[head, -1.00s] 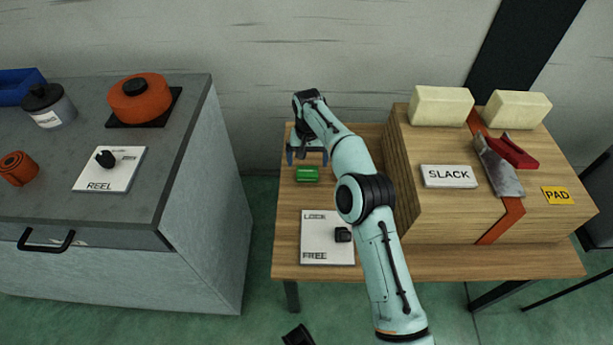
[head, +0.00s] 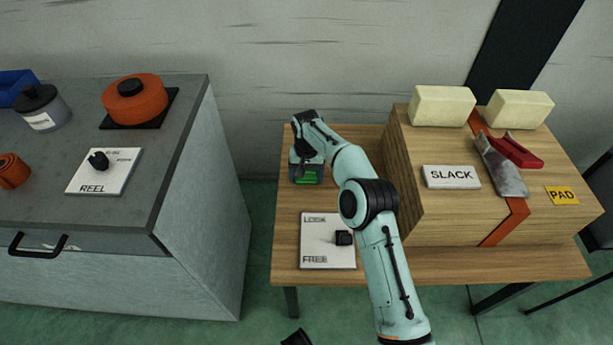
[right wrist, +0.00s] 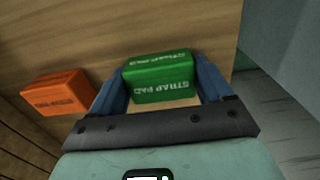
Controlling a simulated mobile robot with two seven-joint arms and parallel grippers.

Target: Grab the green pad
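The green pad (head: 308,180), a small block marked STRAP PAD, lies on the wooden table (head: 290,235) near its left back edge. In the right wrist view the green pad (right wrist: 160,80) sits between the two blue fingers of my right gripper (right wrist: 160,70). The fingers are open, one on each side of it; I cannot tell whether they touch it. In the head view my right gripper (head: 306,168) is right above the pad and partly covers it.
An orange block (right wrist: 60,92) lies beside the green pad in the right wrist view. A white LOCK/FREE plate (head: 320,255) with a black knob lies in front. A large wooden block (head: 440,215) fills the table's right side. A grey cabinet (head: 205,200) stands left.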

